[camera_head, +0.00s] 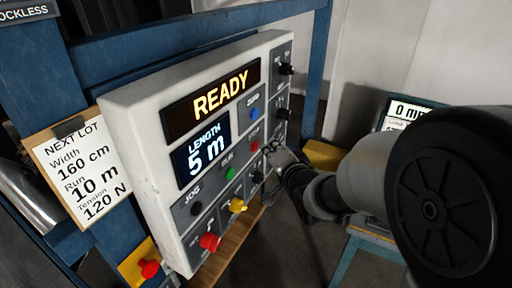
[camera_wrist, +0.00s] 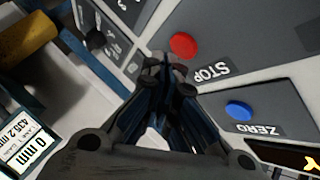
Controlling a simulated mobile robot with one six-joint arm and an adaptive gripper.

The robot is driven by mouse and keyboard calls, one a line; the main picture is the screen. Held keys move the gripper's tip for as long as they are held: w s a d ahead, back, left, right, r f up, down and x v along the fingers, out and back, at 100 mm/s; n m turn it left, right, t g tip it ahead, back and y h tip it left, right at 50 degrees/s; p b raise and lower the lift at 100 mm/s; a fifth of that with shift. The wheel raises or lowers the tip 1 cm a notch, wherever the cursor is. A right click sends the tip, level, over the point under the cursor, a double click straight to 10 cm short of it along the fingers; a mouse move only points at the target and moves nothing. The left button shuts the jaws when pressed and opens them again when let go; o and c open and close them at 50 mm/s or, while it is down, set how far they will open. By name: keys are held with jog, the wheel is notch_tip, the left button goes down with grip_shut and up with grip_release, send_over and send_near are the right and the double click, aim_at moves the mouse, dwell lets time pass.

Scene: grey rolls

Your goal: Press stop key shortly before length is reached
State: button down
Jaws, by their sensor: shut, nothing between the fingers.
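The white control panel (camera_head: 130,120) shows READY on its upper display (camera_head: 212,98) and LENGTH 5 m on its lower display (camera_head: 203,152). The red stop key (camera_head: 254,145) also shows in the wrist view (camera_wrist: 184,46), with the label STOP beside it. My gripper (camera_head: 274,154) is in front of the panel's right part, just right of the stop key. In the wrist view my gripper (camera_wrist: 168,70) is shut and empty, its tips close to the stop key in the picture; I cannot tell whether they touch the panel.
The blue zero key (camera_head: 255,112) is above the stop key; the green run key (camera_head: 230,173) is lower left. Black jog (camera_head: 196,208), yellow (camera_head: 237,205) and red mushroom (camera_head: 210,242) controls sit below. A clipboard (camera_head: 80,170) reads Run 10 m. Another display (camera_head: 405,112) stands right.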

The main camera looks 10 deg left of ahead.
jog(key=shift+s+d, duration=0.3)
jog(key=shift+d, duration=0.5)
jog(key=shift+s+d, duration=0.3)
jog(key=shift+d, duration=0.45)
jog(key=shift+s+d, duration=0.3)
jog(key=shift+d, duration=0.5)
jog(key=s+d+f+n+g+h+b, duration=0.2)
jog(key=s+d+g+h+b, duration=0.35)
jog(key=s+d, duration=0.75)
jog(key=s+d+f+n+g, duration=0.1)
jog(key=s+f+n+g, duration=0.1)
jog(key=s, duration=0.8)
jog(key=s+f+n+g+h+b, duration=0.1)
jog(key=s+f+n, duration=0.1)
jog(key=s, duration=0.8)
jog(key=shift+s+d+f+g, duration=0.15)
jog(key=shift+d+f+g, duration=0.2)
jog(key=shift+f, duration=0.35)
